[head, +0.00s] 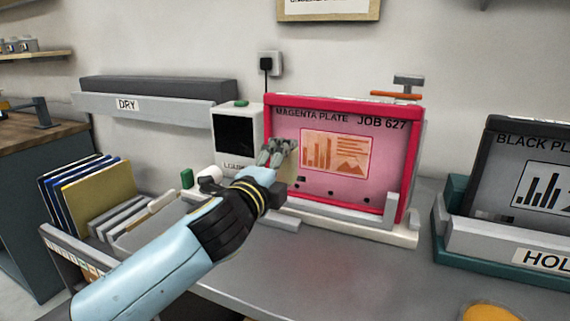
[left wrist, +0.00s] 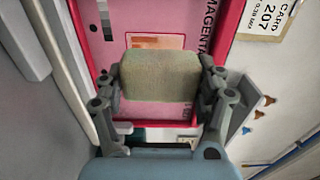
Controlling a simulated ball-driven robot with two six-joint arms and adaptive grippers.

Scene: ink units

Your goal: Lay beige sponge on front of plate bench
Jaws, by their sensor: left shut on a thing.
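My left gripper (head: 277,152) is in front of the magenta plate (head: 375,153), a pink panel in a red frame standing upright on the bench. In the left wrist view the gripper (left wrist: 160,84) is shut on the beige sponge (left wrist: 160,76), a block held between its two fingers. In the head view the sponge (head: 288,170) is mostly hidden behind the fingers. The plate rests in a pale stand on the grey plate bench (head: 300,262). I cannot tell whether the sponge touches the plate. My right gripper is not in view.
A white device with a dark screen (head: 236,138) stands left of the plate. A rack of folders (head: 100,195) is at the left. A black plate (head: 520,165) sits in a teal and grey holder at the right. The bench front is mostly clear, with a yellow round thing (head: 490,312) at its edge.

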